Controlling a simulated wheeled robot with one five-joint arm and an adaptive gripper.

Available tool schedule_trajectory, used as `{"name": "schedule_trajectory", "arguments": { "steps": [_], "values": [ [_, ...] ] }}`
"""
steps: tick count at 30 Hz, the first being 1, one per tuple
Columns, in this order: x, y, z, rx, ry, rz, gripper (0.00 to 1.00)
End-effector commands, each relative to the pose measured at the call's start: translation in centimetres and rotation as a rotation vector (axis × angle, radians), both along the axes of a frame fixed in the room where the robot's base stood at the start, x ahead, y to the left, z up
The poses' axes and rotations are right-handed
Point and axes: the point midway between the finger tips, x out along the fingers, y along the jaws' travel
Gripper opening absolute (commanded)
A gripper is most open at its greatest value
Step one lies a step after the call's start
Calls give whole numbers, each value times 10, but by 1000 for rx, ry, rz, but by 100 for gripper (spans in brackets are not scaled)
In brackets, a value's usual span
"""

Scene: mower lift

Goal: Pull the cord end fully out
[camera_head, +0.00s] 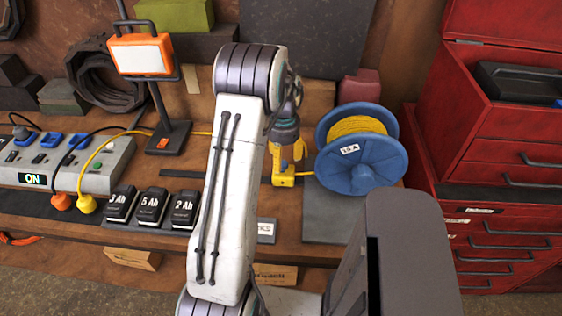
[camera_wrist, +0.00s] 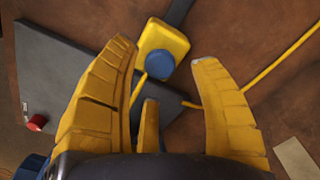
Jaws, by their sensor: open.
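A blue reel (camera_head: 362,165) wound with yellow cord (camera_head: 355,126) stands on a grey plate at the bench's right side. Left of it, a small yellow block (camera_head: 283,179) sits on the bench, with a short yellow cord stretch running toward the reel. In the wrist view the yellow block (camera_wrist: 157,39) bears a round blue part (camera_wrist: 160,65) and lies at and beyond my fingertips. My gripper (camera_wrist: 165,53) is open, its yellow fingers on either side of the blue part. In the head view my gripper (camera_head: 286,160) is above the block, partly behind my arm. Finger contact cannot be told.
A power strip (camera_head: 62,165) with orange and yellow plugs is at left. Several black battery packs (camera_head: 152,207) lie along the front. A work lamp (camera_head: 142,54) stands behind. A red tool chest (camera_head: 510,150) bounds the right. Another yellow cord stretch (camera_wrist: 270,68) crosses the bench.

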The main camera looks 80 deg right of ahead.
Motion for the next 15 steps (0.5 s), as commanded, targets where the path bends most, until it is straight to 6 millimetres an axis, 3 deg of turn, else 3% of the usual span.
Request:
{"name": "schedule_trajectory", "arguments": {
  "steps": [7, 15],
  "values": [
    [0, 1, -21, 2, -1, 2, 57],
    [1, 0, -27, -1, 1, 2, 57]
  ]
}}
